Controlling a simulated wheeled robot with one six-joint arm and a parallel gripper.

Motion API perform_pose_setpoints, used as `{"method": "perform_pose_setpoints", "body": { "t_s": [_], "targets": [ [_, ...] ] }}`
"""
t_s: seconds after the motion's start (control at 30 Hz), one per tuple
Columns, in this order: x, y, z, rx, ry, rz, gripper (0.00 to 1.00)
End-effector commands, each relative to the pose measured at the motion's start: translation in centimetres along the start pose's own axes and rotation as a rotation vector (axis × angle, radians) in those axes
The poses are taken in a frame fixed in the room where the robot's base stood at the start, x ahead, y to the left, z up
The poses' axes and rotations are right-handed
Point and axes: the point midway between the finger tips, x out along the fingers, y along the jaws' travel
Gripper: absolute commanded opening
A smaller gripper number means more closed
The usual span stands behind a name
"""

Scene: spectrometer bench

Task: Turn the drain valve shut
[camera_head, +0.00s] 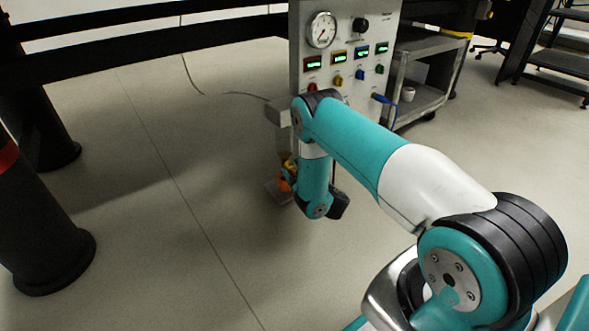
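A small orange part (284,182) with a yellow part (290,164) above it shows low at the left of the panel's foot, just left of my wrist. It looks like the drain valve, but my arm covers its right side, and I cannot tell how far it is turned. My forearm reaches down to it from the right. The end of my arm is beside it, with a dark block at its lower right. My gripper's fingers cannot be made out, nor whether they touch the valve.
A grey panel (306,40) with a round gauge (322,29), lit displays and coloured knobs stands behind my arm. A blue lever (383,98) sticks out at its lower right. A metal cart (428,44) stands to the right, black posts (45,235) to the left. The floor between is clear.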

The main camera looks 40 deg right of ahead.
Motion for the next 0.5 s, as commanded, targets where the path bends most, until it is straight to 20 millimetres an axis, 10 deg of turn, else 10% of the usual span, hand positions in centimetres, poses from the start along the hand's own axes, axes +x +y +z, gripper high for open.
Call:
{"method": "perform_pose_setpoints", "body": {
  "t_s": [0.5],
  "targets": [
    [-1.8,0.2,-0.4,0.003,-0.004,-0.003,0.54]
  ]
}}
